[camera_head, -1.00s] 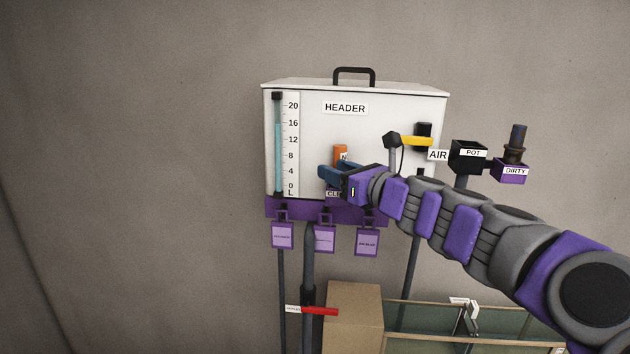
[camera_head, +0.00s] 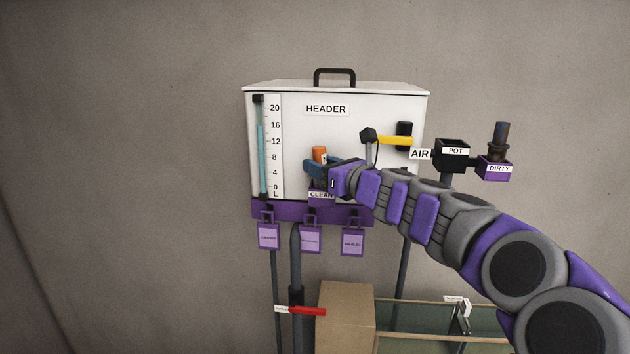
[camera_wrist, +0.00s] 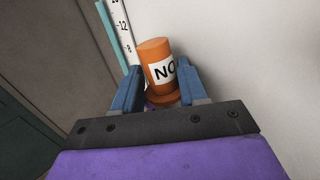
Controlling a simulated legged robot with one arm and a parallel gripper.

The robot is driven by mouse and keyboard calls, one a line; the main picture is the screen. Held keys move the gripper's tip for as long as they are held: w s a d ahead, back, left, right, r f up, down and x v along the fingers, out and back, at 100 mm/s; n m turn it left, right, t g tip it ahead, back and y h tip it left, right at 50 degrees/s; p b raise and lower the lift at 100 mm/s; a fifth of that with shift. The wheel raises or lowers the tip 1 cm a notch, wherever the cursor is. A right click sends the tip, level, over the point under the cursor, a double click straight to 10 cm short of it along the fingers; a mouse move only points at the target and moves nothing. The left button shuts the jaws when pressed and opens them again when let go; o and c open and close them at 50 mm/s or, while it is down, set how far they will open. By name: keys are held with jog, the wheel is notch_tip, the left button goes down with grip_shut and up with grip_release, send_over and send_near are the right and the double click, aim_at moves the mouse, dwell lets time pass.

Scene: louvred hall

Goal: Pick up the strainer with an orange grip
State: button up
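The strainer's orange grip (camera_wrist: 157,62), with a white label reading "NO", stands upright between my gripper's two blue fingers in the wrist view. In the head view the orange grip (camera_head: 319,153) shows above the holder labelled CLEAN (camera_head: 320,195) on the front of the header tank. My gripper (camera_wrist: 160,84) has its fingers apart, one on each side of the grip; whether either touches it is hard to tell. It also shows at the tank front in the head view (camera_head: 308,167). The strainer's lower part is hidden.
The white header tank (camera_head: 360,105) stands close behind, with a level gauge (camera_head: 261,145). To the right are a yellow lever (camera_head: 395,141), a black POT holder (camera_head: 452,155) and a purple DIRTY holder (camera_head: 496,170) holding a dark-gripped tool. Purple tags (camera_head: 310,239) hang below. A cardboard box (camera_head: 345,315) stands lower.

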jog(key=d, duration=0.3)
jog(key=shift+r, duration=0.25)
jog(key=c, duration=0.3)
jog(key=shift+d, duration=0.15)
jog(key=shift+c, duration=0.8)
jog(key=shift+s+a, duration=0.15)
jog(key=shift+a, duration=1.05)
jog(key=c, duration=0.3)
jog(key=shift+a+f, duration=0.1)
jog(key=shift+a, duration=0.05)
grip_shut()
